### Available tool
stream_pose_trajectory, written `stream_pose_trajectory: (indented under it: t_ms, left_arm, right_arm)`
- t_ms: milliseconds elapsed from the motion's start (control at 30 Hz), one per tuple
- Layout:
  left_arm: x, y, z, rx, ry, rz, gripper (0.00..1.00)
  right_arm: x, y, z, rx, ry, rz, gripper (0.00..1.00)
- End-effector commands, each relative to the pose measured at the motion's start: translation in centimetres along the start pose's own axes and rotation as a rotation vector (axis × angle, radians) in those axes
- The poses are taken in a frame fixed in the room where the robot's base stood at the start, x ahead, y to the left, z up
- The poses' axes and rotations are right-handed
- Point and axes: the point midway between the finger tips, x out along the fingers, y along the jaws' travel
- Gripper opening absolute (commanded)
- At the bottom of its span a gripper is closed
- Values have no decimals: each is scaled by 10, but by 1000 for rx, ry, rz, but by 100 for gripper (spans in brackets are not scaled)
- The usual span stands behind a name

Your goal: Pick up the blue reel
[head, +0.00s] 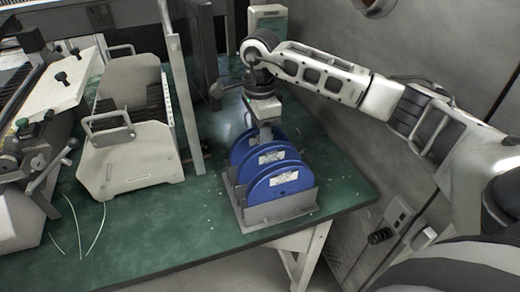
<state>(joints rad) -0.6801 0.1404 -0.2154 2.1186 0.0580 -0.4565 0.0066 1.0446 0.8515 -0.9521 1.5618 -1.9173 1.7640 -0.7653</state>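Several blue reels stand upright, one behind another, in a grey metal holder (280,212) on the green table. The front blue reel (262,190) shows its face with a white label. A middle reel (247,168) and a rear reel (240,148) are partly hidden behind it. My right gripper (266,133) points down at the top of the reels, around the rear one. Its fingers are small and partly merge with the reels, so I cannot tell whether they are open or shut, or whether they touch a reel. My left gripper is not in view.
A light grey machine part with handles (130,150) stands left of the holder, with a thin upright post (182,100) between them. Thin wires (92,230) lie at the front left. The green table (190,225) is clear in front. A wall stands behind at right.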

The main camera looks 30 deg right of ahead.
Motion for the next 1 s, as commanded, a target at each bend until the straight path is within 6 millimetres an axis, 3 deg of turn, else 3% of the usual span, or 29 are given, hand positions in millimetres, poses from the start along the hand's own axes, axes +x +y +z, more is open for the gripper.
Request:
stream_pose_trajectory:
  t_ms: [300,467,800,1000]
  left_arm:
    - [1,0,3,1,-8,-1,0]
    - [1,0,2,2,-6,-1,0]
    - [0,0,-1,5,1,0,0]
    - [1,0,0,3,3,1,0]
  right_arm:
    - [8,0,0,0,-1,-1,43]
    - [8,0,0,0,-1,-1,1]
    - [5,0,0,0,-2,-3,0]
    - [-24,-1,0,1,-3,-7,0]
